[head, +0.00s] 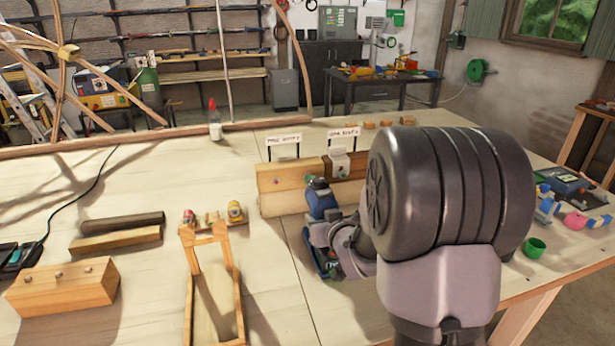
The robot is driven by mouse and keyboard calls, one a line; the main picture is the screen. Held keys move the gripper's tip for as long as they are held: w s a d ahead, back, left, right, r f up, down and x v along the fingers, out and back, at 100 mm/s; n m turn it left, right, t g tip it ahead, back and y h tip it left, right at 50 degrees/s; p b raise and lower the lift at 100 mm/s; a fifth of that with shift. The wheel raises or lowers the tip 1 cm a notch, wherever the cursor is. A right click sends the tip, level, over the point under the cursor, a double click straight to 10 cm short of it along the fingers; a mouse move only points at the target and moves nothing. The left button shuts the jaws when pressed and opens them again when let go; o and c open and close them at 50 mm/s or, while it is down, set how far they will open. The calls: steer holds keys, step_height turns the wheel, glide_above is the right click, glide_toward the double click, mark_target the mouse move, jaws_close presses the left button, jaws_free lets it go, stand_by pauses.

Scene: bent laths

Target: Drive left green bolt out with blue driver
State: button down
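A small reddish spot (276,182) is farther left on the same face. The blue driver (321,202) is held upright in front of the block, its top close to the green spot; I cannot tell whether they touch. My gripper (338,238) is around the driver's body and looks shut on it. My arm hides part of the fingers.
A metal bracket (343,164) sits on the neighbouring block. A wooden frame (213,275), a block with bolts (64,287) and dark and light bars (118,233) lie left. A green cup (535,247) and coloured tools (575,218) are right. A bottle (214,124) stands behind.

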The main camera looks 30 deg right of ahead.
mark_target(324, 209)
steer(key=shift+w+d+r, duration=0.1)
steer(key=shift+w+d, duration=0.1)
steer(key=shift+w, duration=0.7)
stand_by(1.9)
steer(key=shift+s, duration=0.15)
stand_by(1.1)
steer(key=shift+s+r, duration=0.1)
steer(key=shift+r, duration=0.3)
stand_by(1.8)
steer(key=shift+s, duration=0.1)
steer(key=shift+s+a+f, duration=0.15)
steer(key=shift+s+f, duration=0.05)
steer(key=shift+s, duration=0.05)
steer(key=shift+s+a, duration=0.25)
steer(key=shift+s, duration=0.85)
steer(key=shift+f, duration=0.1)
steer(key=shift+r+p, duration=1.25)
steer(key=shift+r, duration=0.75)
